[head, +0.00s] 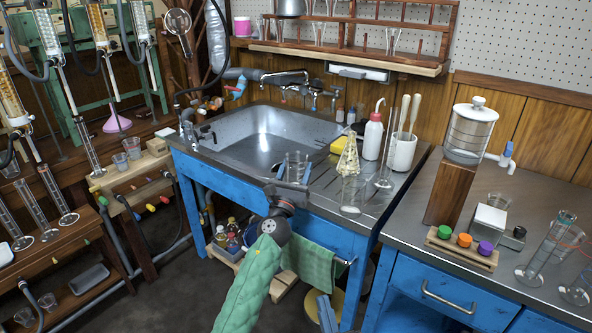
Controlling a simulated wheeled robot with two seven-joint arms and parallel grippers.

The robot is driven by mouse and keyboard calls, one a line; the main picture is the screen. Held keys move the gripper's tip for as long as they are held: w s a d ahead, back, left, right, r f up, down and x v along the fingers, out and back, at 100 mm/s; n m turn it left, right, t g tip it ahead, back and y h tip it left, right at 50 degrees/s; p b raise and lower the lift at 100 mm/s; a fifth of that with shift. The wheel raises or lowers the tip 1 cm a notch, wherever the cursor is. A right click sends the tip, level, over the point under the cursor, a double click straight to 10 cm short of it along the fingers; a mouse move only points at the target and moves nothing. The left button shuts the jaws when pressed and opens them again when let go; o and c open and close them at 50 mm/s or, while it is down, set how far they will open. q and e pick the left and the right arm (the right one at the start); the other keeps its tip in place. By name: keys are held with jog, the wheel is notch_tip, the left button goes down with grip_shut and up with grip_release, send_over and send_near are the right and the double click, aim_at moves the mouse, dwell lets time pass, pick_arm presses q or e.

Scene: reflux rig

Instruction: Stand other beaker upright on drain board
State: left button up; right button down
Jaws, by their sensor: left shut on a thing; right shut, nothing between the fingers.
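My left gripper (289,187), on the green-sleeved arm, is shut on a clear glass beaker (297,164). The beaker looks about upright, in front of the sink's right end and the drain board's left part; I cannot tell its height above the counter. Another clear beaker (352,195) stands on the grooved drain board (322,184) near its front edge, to the right of the held one. My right gripper (325,312) shows only in part at the bottom edge, low in front of the bench, shut and empty.
A conical flask (348,158), wash bottle (373,137), glass cylinder (385,177) and white pot (402,152) crowd the drain board's back and right. The sink (262,140) lies to the left. A green towel (312,262) hangs on the front rail.

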jog(key=shift+w+f, duration=0.1)
pick_arm(q)
jog(key=shift+f, duration=0.15)
pick_arm(e)
jog(key=shift+f, duration=0.25)
pick_arm(q)
jog(key=o, duration=1.1)
